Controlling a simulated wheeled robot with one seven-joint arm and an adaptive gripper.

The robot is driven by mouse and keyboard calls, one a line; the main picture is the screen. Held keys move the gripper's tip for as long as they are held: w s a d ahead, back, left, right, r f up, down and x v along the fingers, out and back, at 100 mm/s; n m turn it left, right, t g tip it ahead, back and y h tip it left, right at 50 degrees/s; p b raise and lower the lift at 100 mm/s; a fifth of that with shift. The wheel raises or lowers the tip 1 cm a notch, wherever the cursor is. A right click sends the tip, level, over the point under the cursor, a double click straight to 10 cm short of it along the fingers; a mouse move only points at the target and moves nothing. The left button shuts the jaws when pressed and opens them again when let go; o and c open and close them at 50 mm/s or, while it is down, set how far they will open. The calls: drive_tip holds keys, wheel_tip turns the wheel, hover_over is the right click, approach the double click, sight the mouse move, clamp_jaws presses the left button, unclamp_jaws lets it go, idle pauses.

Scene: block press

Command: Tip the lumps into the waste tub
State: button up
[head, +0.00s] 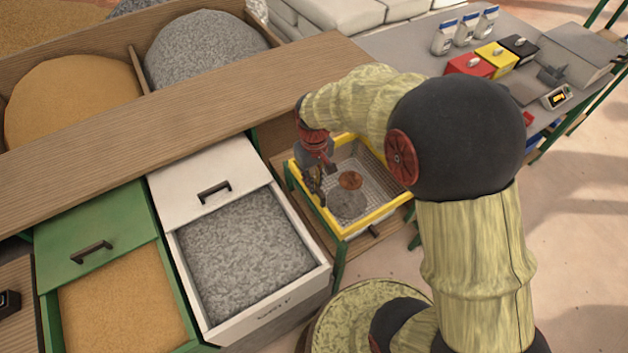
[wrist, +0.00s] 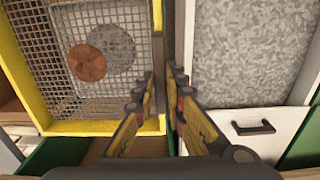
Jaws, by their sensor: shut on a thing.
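A yellow-framed sieve (head: 374,218) with a wire mesh floor sits on a green stand. A brown lump (head: 350,180) and a grey patch or mound (head: 349,203) lie close together on the mesh. Both also show in the wrist view, the brown lump (wrist: 86,62) beside the grey one (wrist: 112,47). My gripper (head: 314,182) is at the sieve's left rim in the head view. In the wrist view my fingers (wrist: 163,80) straddle that rim and are shut on it. I cannot make out a waste tub in either view.
A white bin of grey grit (head: 245,245) stands close left of the sieve, with a green bin of tan sand (head: 122,310) beyond it. A wooden ledge (head: 190,130) runs behind. A grey table (head: 410,45) at the back right holds small boxes and bags.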

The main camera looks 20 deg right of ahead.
clamp_jaws()
idle(0.4)
